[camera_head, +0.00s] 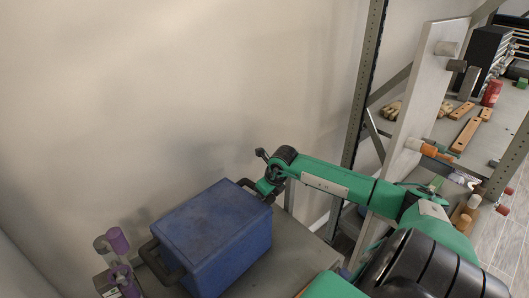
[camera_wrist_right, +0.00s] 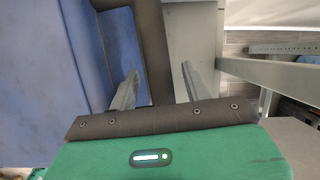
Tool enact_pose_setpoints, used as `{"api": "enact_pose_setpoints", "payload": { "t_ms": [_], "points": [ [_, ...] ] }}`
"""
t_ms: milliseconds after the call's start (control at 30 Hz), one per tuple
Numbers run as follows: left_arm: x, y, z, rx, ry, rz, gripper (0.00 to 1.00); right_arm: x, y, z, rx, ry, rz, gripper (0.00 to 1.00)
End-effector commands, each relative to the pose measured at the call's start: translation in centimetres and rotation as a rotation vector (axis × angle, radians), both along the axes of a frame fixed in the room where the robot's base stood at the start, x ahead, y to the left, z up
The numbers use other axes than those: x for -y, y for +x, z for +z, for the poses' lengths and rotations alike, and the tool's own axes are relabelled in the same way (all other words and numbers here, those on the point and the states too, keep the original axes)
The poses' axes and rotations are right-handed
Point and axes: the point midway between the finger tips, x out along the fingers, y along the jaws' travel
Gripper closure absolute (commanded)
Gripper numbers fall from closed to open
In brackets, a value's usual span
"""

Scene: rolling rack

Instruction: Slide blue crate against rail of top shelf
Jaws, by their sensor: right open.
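The blue crate (camera_head: 215,235) sits on the grey shelf top (camera_head: 290,262) against the wall side, with dark handles at its left and right ends. My right gripper (camera_head: 262,186) is at the crate's right handle (camera_head: 249,185). In the right wrist view the right gripper (camera_wrist_right: 160,82) is open, its two fingers apart on either side of the dark handle (camera_wrist_right: 152,45). The crate's blue wall (camera_wrist_right: 35,80) fills the left of that view. Whether the fingers touch the handle cannot be told. My left gripper is not in view. I cannot clearly make out the shelf rail.
Purple and grey cylindrical pieces (camera_head: 117,240) stand left of the crate. A metal rack post (camera_head: 365,85) rises at the right. Bare shelf shows right of the crate.

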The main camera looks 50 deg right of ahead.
Motion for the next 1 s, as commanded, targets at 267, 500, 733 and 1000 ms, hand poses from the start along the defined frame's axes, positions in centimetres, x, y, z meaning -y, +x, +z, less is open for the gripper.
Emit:
{"api": "enact_pose_setpoints", "payload": {
  "t_ms": [267,500,733,1000],
  "points": [
    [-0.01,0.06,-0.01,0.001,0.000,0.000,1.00,0.01,0.00,-0.02,0.000,0.000,0.000,0.65],
    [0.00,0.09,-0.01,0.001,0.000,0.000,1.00,0.01,-0.01,-0.01,0.000,0.000,0.000,1.00],
    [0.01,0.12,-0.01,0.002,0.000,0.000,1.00,0.01,-0.01,0.00,0.000,0.000,0.000,1.00],
    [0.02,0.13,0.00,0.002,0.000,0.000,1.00,0.02,-0.01,0.01,0.000,0.000,0.000,1.00]
  ]
}}
